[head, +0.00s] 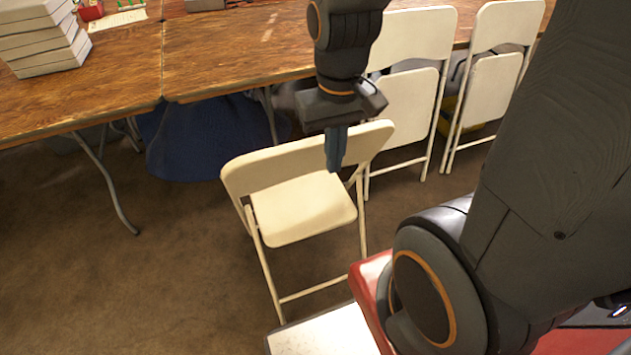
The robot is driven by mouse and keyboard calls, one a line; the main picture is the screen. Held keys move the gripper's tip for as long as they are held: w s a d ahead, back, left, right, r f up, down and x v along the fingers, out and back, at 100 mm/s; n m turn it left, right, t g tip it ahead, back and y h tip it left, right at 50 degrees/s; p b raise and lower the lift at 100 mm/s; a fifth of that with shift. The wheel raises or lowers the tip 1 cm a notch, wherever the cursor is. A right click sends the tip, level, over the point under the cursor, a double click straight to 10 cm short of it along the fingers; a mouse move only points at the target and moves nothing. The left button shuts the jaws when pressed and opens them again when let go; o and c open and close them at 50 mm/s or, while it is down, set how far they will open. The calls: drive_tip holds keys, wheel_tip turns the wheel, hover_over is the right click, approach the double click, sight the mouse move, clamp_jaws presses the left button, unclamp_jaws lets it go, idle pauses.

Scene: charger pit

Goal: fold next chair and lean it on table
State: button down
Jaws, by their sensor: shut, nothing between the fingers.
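An unfolded cream folding chair (300,212) stands on the floor in the middle of the head view, its seat open and its backrest toward the table. My gripper (335,160) points down in front of the chair's backrest in the picture and hides part of it. The gripper is shut and empty; I cannot tell whether it touches the backrest. Two folded cream chairs, one nearer (412,95) and one farther right (492,85), lean upright against the wooden table (235,50).
White boxes or books (42,38) are stacked on the table at the upper left. A dark blue cloth-like thing (205,140) sits under the table. A thin metal table leg (110,185) reaches the floor at left. The brown floor at lower left is clear.

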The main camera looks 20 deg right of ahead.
drive_tip(key=shift+a, duration=0.3)
drive_tip(key=c, duration=2.5)
unclamp_jaws()
